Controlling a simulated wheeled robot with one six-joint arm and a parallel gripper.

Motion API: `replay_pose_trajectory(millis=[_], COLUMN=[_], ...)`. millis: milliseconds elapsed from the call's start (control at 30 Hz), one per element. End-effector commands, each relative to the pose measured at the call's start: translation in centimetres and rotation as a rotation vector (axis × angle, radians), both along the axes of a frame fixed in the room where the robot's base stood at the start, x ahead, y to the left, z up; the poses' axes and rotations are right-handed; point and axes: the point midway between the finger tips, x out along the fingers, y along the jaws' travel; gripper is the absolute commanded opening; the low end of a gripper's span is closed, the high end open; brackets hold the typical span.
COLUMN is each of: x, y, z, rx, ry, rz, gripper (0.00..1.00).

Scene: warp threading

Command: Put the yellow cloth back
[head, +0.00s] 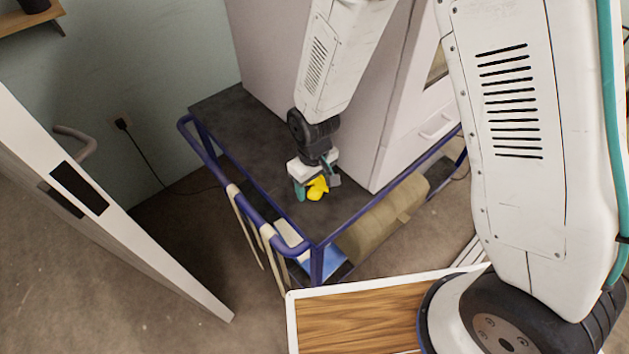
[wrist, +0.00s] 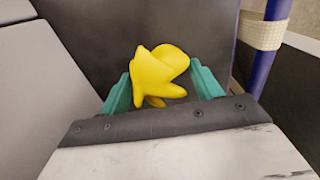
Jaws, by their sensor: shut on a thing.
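The yellow cloth (head: 317,190) is crumpled and hangs between the fingers of my gripper (head: 317,184), over the dark top of a blue-railed trolley (head: 238,118). In the wrist view the cloth (wrist: 155,72) is bunched up, with folds sticking out past the teal fingers. My gripper (wrist: 162,84) is shut on it, one finger on each side. The dark surface lies behind the cloth; I cannot tell whether the cloth touches it.
A tall pale cabinet (head: 385,130) stands right beside my gripper. A khaki roll (head: 385,218) lies low on the trolley's near side. Pale straps (head: 247,222) hang on the blue rail. A door (head: 105,210) stands at left. A wood-topped surface (head: 350,320) is in front.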

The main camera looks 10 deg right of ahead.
Motion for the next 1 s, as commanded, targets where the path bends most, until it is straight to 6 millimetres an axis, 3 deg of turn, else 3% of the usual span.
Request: replay_pose_trajectory(millis=[100,133,200,600,767,1000], x=[-0.1,-0.1,-0.1,0.0,0.1,0.1], y=[0.0,0.0,0.0,-0.3,-0.2,-0.2], z=[-0.1,-0.1,-0.1,0.7,3.3,8.5], rx=[-0.001,-0.001,-0.001,0.0,0.003,0.003], ry=[0.001,0.001,0.001,0.0,-0.004,-0.004], rz=[0.0,0.0,0.0,-0.004,-0.004,-0.004], gripper=[0.35,0.67,0.86,0.86,0.86,0.86])
